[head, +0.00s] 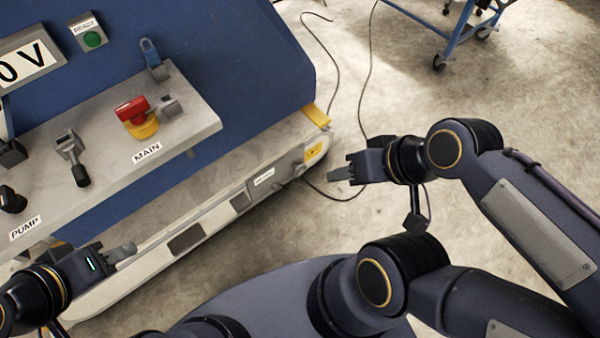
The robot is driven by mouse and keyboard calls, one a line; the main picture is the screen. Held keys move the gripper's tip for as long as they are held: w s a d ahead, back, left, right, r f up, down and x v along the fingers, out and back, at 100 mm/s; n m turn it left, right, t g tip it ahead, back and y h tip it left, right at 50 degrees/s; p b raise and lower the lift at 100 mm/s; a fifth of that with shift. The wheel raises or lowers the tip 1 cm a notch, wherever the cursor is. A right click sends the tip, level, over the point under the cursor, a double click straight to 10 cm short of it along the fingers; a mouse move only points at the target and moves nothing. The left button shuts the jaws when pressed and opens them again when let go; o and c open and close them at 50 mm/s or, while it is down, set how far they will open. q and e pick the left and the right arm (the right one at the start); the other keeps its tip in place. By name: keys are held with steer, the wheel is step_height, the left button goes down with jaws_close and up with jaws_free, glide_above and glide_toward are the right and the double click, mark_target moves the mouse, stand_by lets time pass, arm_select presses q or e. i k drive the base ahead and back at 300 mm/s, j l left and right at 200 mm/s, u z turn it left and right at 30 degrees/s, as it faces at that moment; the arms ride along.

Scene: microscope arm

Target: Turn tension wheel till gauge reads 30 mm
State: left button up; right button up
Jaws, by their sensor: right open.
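No tension wheel or mm gauge can be made out in the head view. My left gripper (122,253) is at the lower left, in front of the console's lower edge. Its fingers are seen edge-on, so I cannot tell whether it is open or shut. My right gripper (343,173) is open and empty over the floor, just right of the console's base corner. It touches nothing that I can see.
A blue console has a grey shelf (110,172) with a red knob on a yellow base (138,117), levers, and "MAIN" and "PUMP" labels. A green button (92,39) and a "0 V" display (27,63) sit above. Cables cross the floor (350,95). A blue wheeled cart (452,35) stands behind.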

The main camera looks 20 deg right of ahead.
mark_target(299, 169)
steer(key=k+l, duration=0.75)
steer(key=k, duration=0.25)
steer(key=i+l+u, duration=1)
steer(key=i+l, duration=0.15)
steer(key=l, duration=0.15)
